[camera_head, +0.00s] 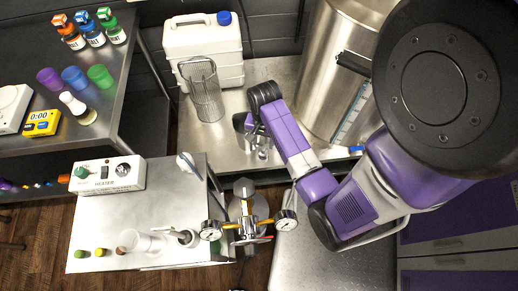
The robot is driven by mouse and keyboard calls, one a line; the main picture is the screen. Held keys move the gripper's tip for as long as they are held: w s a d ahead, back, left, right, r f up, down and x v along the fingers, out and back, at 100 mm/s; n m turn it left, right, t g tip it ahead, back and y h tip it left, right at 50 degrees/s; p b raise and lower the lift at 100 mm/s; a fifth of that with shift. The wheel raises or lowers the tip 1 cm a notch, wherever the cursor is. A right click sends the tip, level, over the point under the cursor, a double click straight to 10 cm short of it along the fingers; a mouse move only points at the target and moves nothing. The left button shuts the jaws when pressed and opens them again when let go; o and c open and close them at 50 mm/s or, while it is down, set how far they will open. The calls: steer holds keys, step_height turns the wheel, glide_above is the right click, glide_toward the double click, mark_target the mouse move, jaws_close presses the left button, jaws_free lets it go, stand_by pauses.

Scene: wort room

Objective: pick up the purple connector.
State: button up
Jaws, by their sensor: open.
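A small purple piece (8,185), probably the purple connector, lies at the far left, low beside the dark side table. It is partly cut off by the picture edge and too small to make out well. Other small coloured pieces (38,185) lie in a row to its right. My gripper (260,153) is over the steel bench near the middle of the view, far to the right of the purple piece. It is open, with nothing seen between its fingers; my arm hides part of that area.
A steel pot (335,70) stands right beside my arm. A white canister (203,50) and a metal mesh cylinder (205,92) stand left of my gripper. A heater box (107,175) and gauges (286,220) occupy the lower bench. Purple, blue and green cups (100,77) stand upper left.

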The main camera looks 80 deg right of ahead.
mark_target(263, 149)
step_height(263, 149, down, 7)
steer(key=shift+s+d, duration=0.1)
stand_by(0.3)
jaws_close()
